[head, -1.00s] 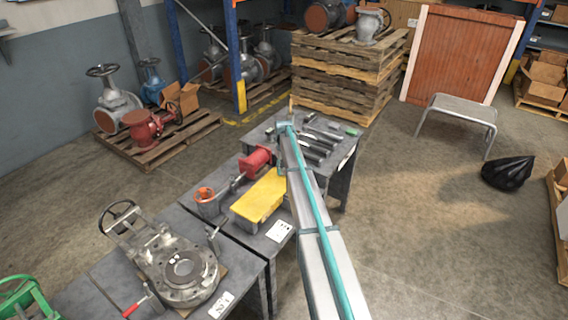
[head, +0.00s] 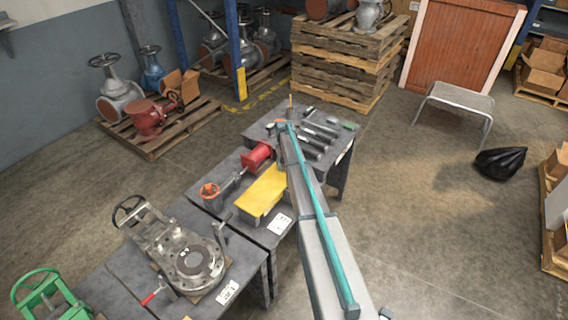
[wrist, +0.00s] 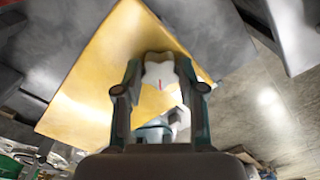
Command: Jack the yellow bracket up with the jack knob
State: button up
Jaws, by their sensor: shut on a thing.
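The yellow bracket (head: 262,190) lies on the grey workbench in the head view, left of my arm. In the wrist view the yellow bracket (wrist: 95,82) is a broad plate filling the upper middle, behind the fingers. My gripper (wrist: 160,68) is shut on a pale, lobed knob (wrist: 158,76) with a red mark, which I take for the jack knob. The knob sits between both fingertips, in front of the plate. My arm hides the gripper and the knob in the head view. I cannot tell how high the bracket is raised.
A red cylinder part (head: 257,156) and an orange ring-shaped part (head: 210,191) stand beside the bracket. Dark bars (head: 312,142) lie at the bench's far end. A large grey valve (head: 190,257) sits on the nearer bench.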

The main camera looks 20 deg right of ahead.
jog(key=o, duration=1.1)
jog(key=shift+o, duration=0.2)
jog(key=shift+r, duration=0.1)
notch_tip(320, 180, up, 12)
jog(key=shift+d, duration=0.1)
